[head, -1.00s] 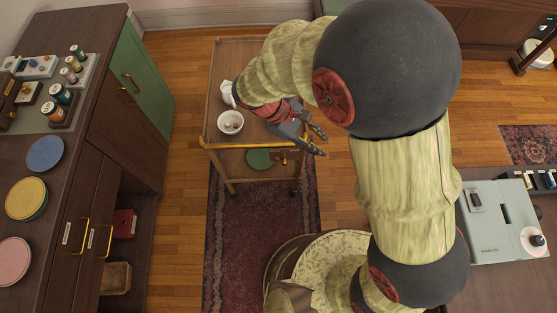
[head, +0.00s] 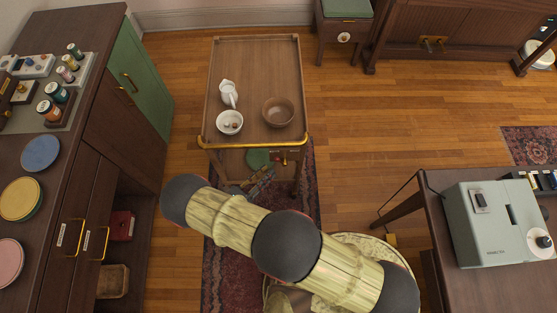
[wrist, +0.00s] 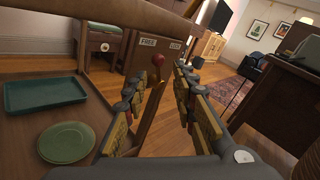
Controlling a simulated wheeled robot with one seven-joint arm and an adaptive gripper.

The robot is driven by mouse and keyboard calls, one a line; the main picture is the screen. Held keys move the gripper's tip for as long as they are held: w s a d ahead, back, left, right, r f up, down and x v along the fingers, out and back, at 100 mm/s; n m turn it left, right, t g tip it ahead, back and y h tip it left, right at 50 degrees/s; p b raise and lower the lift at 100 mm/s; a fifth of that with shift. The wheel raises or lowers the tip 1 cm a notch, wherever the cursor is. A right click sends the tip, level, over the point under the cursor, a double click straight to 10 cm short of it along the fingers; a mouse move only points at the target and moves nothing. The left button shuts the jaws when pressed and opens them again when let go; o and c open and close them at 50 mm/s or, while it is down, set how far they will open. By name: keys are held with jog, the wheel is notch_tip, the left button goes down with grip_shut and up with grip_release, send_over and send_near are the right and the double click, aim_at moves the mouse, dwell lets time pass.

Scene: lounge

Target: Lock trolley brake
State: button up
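The wooden trolley (head: 250,62) stands on the floor in the head view, with a brass handle bar (head: 235,144) along its near edge. In the wrist view, the brake lever (wrist: 157,63) has a red knob and stands before a panel with a FREE label (wrist: 148,42) and a second label (wrist: 174,45) to its right, too small to read surely. The knob appears below and near FREE. My gripper (wrist: 161,80) is open, its fingers on either side of the lever. Contact cannot be told. In the head view my gripper (head: 258,184) is partly hidden by my arm.
The trolley top carries a white jug (head: 229,92), a white bowl (head: 230,122) and a brown bowl (head: 278,112). Its lower shelf holds a green tray (wrist: 45,93) and a green plate (wrist: 66,142). Cabinet (head: 140,75) stands left; a side table with a grey machine (head: 497,225) stands right.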

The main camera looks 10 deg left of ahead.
aim_at(279, 160)
jog(key=b+x, duration=0.1)
jog(key=x, duration=0.6)
jog(key=shift+w+f, duration=0.15)
jog(key=shift+w, duration=0.2)
jog(key=shift+c, duration=1.4)
jog(key=c, duration=0.4)
grip_shut()
